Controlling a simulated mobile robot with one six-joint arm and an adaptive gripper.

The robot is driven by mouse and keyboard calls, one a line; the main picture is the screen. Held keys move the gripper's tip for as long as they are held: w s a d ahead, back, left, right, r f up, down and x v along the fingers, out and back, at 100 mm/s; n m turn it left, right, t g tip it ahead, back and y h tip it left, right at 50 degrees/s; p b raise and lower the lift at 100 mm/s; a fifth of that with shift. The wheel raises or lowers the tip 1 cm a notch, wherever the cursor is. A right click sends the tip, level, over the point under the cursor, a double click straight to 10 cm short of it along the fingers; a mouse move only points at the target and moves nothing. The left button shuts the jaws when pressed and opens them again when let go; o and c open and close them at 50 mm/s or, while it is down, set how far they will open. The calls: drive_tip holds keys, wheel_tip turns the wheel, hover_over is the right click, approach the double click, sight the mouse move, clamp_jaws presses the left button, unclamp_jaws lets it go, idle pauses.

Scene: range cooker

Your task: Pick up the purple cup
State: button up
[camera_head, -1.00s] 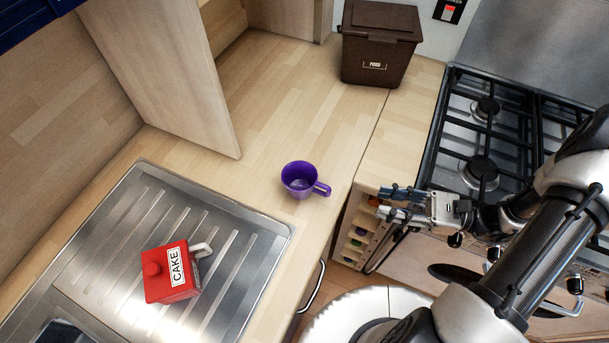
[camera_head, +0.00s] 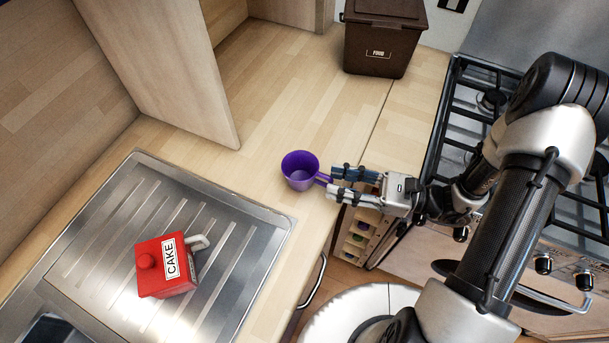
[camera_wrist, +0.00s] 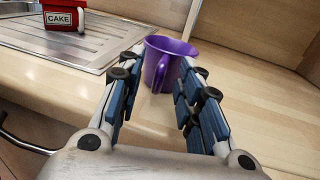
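The purple cup (camera_head: 299,171) stands upright on the wooden worktop, its handle pointing right toward my gripper. My gripper (camera_head: 332,180) reaches in from the right, its fingertips at the handle. In the wrist view the cup (camera_wrist: 168,48) is straight ahead, with its handle facing me between the two fingers. My gripper (camera_wrist: 152,83) is open there, with a gap between the blue finger pads. The cup's body lies just beyond the fingertips. I cannot tell whether a finger touches the handle.
A red CAKE tin (camera_head: 166,266) sits on the steel drainer (camera_head: 110,228) at lower left. A brown FOOD bin (camera_head: 383,38) stands at the back. The hob (camera_head: 467,130) is at right. A wooden panel (camera_head: 165,70) rises behind the cup. Worktop around the cup is clear.

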drive_tip(key=shift+c, duration=0.4)
clamp_jaws()
